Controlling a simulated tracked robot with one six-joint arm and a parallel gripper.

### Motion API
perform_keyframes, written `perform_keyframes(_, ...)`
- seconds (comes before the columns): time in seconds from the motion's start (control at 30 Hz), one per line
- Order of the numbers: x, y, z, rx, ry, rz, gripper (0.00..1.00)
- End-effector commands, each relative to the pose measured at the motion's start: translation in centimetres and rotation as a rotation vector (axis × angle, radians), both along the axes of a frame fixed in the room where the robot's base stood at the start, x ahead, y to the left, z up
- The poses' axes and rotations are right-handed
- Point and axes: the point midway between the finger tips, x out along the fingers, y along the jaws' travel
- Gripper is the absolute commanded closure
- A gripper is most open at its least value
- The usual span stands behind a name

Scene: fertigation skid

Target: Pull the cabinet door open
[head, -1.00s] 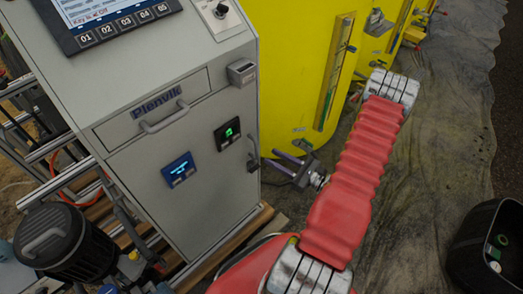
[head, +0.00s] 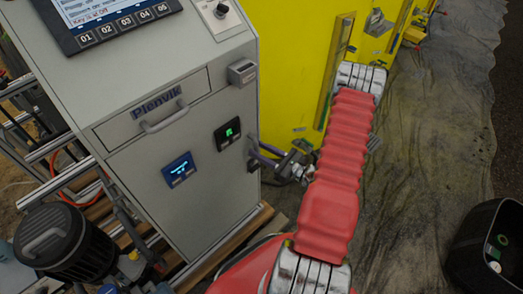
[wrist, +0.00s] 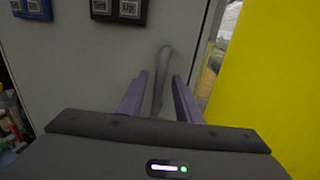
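The grey cabinet door (head: 150,205) is the lower front of the grey cabinet and looks closed, flush with its frame. Its bar handle (wrist: 162,75) stands near the door's right edge. In the head view my gripper (head: 260,158) covers most of the handle. My gripper is at the door's right side, reaching in from the right. In the wrist view its two purple fingers (wrist: 159,98) are apart, one on each side of the handle's lower part. Gaps show between the handle and both fingers, so the gripper is open around it.
A drawer with a handle (head: 164,118) sits above the door. Two small displays (head: 180,169) are on the door. A yellow tank (head: 290,60) stands close on the right. A black pump (head: 65,243) is at the lower left. A dark bin (head: 490,250) stands at the right.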

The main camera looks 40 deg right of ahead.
Motion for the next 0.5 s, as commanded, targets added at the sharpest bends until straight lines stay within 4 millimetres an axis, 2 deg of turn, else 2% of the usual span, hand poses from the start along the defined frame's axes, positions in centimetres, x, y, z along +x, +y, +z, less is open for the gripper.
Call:
perform_keyframes(0.07, -0.01, 0.0, 0.0, 0.0, 0.0, 0.0, 0.74)
perform_keyframes(0.43, -0.03, -0.02, 0.0, 0.0, 0.0, 0.0, 1.0)
perform_keyframes(0.5, -0.02, -0.03, 0.0, 0.0, 0.0, -0.001, 1.0)
